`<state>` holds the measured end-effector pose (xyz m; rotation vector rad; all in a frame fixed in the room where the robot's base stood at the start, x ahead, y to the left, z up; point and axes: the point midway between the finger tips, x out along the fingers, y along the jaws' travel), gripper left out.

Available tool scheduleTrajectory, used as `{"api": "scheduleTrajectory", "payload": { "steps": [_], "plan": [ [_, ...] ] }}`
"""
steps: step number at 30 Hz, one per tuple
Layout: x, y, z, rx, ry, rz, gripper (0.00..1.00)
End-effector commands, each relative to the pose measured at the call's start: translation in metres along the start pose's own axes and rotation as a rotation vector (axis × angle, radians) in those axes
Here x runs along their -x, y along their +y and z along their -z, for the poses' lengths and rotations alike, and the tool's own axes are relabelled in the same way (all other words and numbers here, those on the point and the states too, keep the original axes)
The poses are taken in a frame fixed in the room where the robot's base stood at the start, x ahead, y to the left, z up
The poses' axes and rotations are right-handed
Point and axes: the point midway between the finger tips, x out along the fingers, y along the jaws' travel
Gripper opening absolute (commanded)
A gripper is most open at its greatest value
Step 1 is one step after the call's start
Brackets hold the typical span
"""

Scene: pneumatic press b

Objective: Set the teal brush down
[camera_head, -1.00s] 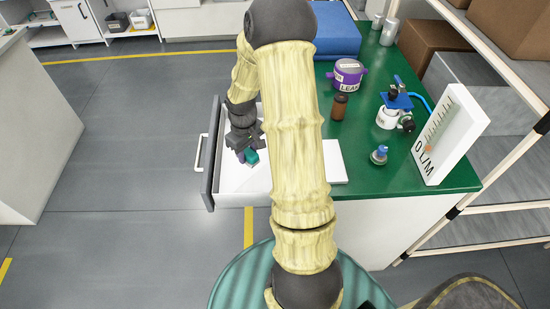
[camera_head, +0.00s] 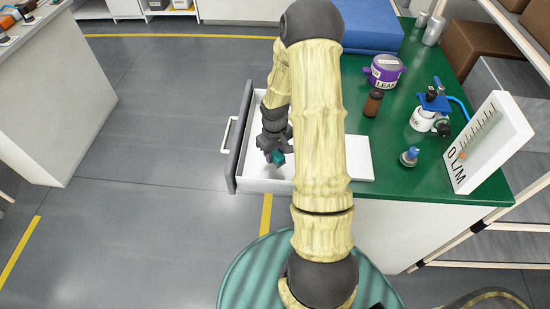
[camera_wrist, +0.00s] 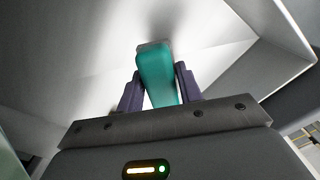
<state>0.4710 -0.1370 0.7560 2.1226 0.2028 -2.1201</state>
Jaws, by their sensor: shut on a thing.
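The teal brush (camera_wrist: 157,72) is between the two fingers of my gripper (camera_wrist: 160,88) in the wrist view, with its far end over the white inside of the open drawer (camera_head: 255,186). In the head view the teal brush (camera_head: 277,157) shows just below my gripper (camera_head: 271,149), inside the drawer's outline. My gripper is shut on the brush. I cannot tell whether the brush touches the drawer floor. My own arm hides part of the drawer and of the bench behind it.
The drawer's grey front (camera_head: 240,140) and handle face left. On the green bench (camera_head: 400,184) stand a purple-lidded container (camera_head: 384,71), a brown bottle (camera_head: 373,103), a small blue-topped fitting (camera_head: 409,157), a blue-topped device (camera_head: 430,110) and a white flow gauge (camera_head: 488,142). Floor left of the drawer is clear.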

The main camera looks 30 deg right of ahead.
Motion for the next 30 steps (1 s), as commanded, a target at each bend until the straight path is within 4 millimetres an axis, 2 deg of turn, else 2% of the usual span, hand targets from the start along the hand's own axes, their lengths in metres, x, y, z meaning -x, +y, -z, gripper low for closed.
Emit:
{"api": "scheduleTrajectory", "payload": {
  "steps": [3,6,18,19,22,30],
  "plan": [
    [-0.019,0.0,-0.001,0.002,-0.004,0.001,0.14],
    [-0.029,0.0,-0.001,0.001,-0.003,0.001,0.14],
    [-0.034,0.0,0.0,0.001,-0.001,0.0,0.14],
    [-0.033,0.0,0.0,0.001,-0.001,0.0,0.4],
    [-0.033,0.0,0.0,0.001,-0.001,0.0,0.57],
    [-0.032,0.0,0.0,0.001,-0.001,0.0,0.57]
  ]
}}
